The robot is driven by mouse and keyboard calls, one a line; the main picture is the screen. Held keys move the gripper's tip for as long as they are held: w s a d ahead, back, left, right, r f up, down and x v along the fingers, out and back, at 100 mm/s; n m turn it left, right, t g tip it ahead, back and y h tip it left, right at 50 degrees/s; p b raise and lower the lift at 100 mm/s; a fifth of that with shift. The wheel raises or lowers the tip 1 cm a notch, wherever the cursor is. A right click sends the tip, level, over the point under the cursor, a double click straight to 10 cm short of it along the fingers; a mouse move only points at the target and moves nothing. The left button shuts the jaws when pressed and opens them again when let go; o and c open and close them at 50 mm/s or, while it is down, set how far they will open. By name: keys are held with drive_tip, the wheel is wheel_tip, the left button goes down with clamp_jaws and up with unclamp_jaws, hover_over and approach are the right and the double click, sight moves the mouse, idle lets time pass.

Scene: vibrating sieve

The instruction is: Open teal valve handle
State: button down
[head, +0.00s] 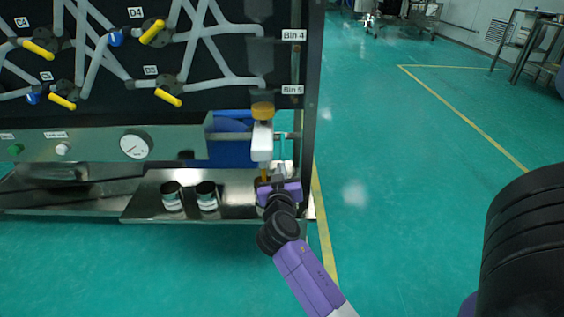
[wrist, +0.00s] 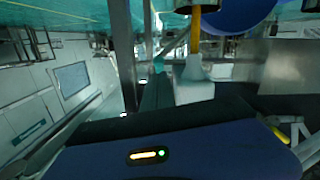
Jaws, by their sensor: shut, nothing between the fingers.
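No handle that I can clearly tell as teal shows in the head view. My gripper (head: 281,172) is at the lower right corner of the machine, just below and beside a white fitting (head: 262,141) with a yellow-orange cap (head: 262,110). It is shut and empty; whether it touches the fitting cannot be told. In the wrist view a white block (wrist: 194,88) with a yellow stem (wrist: 195,38) is close ahead. A narrow dark teal-green piece (wrist: 157,92) stands left of it; I cannot tell whether this is the handle.
The black panel (head: 205,50) carries grey pipes and several yellow and blue handles. A gauge (head: 136,144) and a green knob (head: 15,149) sit below. Two cans (head: 207,195) stand on the metal shelf (head: 145,208). Open green floor (head: 400,190) lies to the right.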

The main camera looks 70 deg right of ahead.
drive_tip(key=shift+s+a+r, duration=0.1)
drive_tip(key=shift+a+r, duration=0.15)
drive_tip(key=shift+a, duration=0.35)
drive_tip(key=shift+s+a+r, duration=0.1)
drive_tip(key=shift+a+r, duration=0.15)
drive_tip(key=shift+a, duration=0.35)
